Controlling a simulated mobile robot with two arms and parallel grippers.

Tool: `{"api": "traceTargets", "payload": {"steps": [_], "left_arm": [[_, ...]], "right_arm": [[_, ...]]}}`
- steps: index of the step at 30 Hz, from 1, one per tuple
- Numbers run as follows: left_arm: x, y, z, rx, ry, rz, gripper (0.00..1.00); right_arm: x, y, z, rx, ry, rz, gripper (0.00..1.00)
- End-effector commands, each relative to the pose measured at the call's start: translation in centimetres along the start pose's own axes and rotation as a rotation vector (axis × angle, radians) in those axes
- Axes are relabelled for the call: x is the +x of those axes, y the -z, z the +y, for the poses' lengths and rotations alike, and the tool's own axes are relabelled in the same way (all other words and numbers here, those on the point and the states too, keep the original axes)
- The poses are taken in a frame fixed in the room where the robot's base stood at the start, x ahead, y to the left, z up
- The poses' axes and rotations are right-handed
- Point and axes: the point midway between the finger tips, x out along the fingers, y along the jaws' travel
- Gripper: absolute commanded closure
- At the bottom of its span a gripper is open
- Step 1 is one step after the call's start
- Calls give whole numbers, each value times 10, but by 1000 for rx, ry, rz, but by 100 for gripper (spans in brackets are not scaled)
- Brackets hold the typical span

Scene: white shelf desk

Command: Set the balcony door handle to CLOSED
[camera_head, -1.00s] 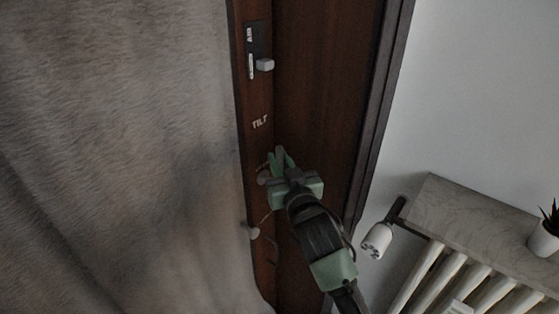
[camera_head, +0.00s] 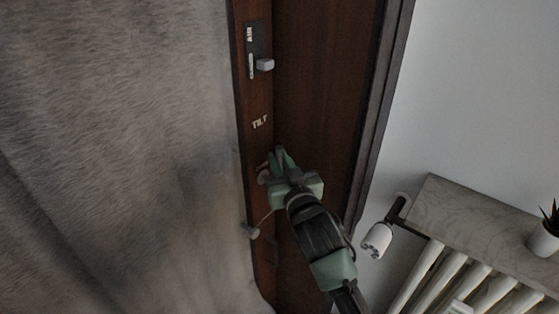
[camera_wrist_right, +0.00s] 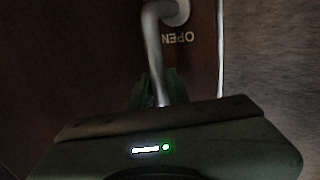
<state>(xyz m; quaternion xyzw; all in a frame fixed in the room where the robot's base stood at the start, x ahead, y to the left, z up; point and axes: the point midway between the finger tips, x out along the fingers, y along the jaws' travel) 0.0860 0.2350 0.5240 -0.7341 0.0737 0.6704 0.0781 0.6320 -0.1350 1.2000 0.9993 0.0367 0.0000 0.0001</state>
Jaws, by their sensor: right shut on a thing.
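The balcony door (camera_head: 315,90) is dark brown wood with a narrow frame strip along its left side. In the right wrist view the door handle (camera_wrist_right: 153,45) is a grey metal lever. It runs from a round pivot at the top down into my right gripper (camera_wrist_right: 158,98), with the word OPEN beside the pivot, upside down in that view. In the head view my right gripper (camera_head: 273,162) is at the frame strip, below the word TILT, and hides most of the handle. It is shut on the handle. My left gripper is not in view.
A grey curtain (camera_head: 120,150) covers the left side, close to the frame strip. An AIR plate with a small knob (camera_head: 265,64) is above. At right are a white radiator (camera_head: 440,280) with a valve (camera_head: 377,238), a shelf (camera_head: 465,215) and a potted plant (camera_head: 545,238).

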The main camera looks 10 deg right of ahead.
Motion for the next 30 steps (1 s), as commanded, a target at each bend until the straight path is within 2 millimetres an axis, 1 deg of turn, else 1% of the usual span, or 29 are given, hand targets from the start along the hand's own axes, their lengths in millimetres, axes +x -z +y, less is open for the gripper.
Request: {"api": "traceTargets", "payload": {"steps": [12, 17, 23, 30], "left_arm": [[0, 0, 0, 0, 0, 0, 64], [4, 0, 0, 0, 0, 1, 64], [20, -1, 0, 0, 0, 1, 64], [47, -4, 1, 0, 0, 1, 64]], "right_arm": [[0, -1, 0, -1, 0, -1, 100], [-1, -2, -2, -16, 1, 10, 100], [-5, -5, -8, -87, 1, 60, 100], [-12, -10, -19, -236, 0, 158, 100]]}}
